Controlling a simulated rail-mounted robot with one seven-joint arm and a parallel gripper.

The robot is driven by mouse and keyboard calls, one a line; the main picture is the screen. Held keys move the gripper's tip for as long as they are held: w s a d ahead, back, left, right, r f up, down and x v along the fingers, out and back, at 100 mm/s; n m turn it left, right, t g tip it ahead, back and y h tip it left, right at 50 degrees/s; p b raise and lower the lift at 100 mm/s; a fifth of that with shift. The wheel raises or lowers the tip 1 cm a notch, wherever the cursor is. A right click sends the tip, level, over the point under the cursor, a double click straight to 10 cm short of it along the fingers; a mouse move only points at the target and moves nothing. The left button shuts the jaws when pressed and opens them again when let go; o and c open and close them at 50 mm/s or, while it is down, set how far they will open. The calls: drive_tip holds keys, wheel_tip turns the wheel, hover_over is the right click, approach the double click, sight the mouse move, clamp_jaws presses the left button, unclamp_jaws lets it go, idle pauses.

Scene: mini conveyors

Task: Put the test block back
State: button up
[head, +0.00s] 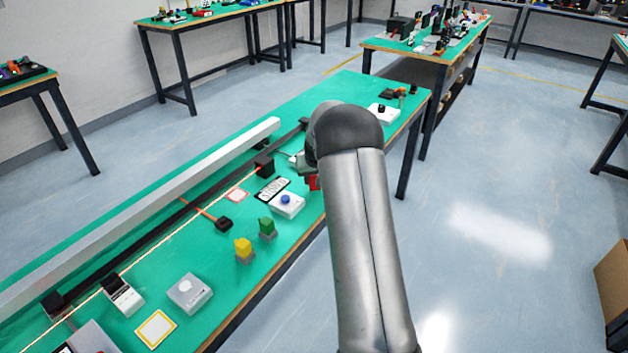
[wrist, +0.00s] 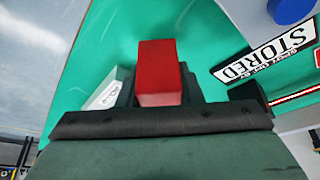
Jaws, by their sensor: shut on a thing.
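My gripper (wrist: 160,112) is shut on a red block (wrist: 158,72), which stands out between its jaws in the wrist view. In the head view my arm hides most of the gripper, and only a bit of the red block (head: 314,183) shows beside it, over the bench's right edge area. A yellow block (head: 243,247) and a green block (head: 267,226) each sit on a small grey holder on the green bench. I cannot tell whether the red block touches anything below it.
A white box with a blue button (head: 287,205) and a STORED sign (head: 272,189) lie near the gripper. The conveyor rail (head: 150,212) runs along the bench. A grey box (head: 189,292) and a yellow-framed square (head: 155,328) are nearer. A pale lettered piece (wrist: 108,92) shows left of the block.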

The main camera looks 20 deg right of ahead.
drive_tip(key=shift+f, duration=0.55)
drive_tip(key=shift+f, duration=0.2)
drive_tip(key=o, duration=1.1)
drive_tip(key=shift+r, duration=0.1)
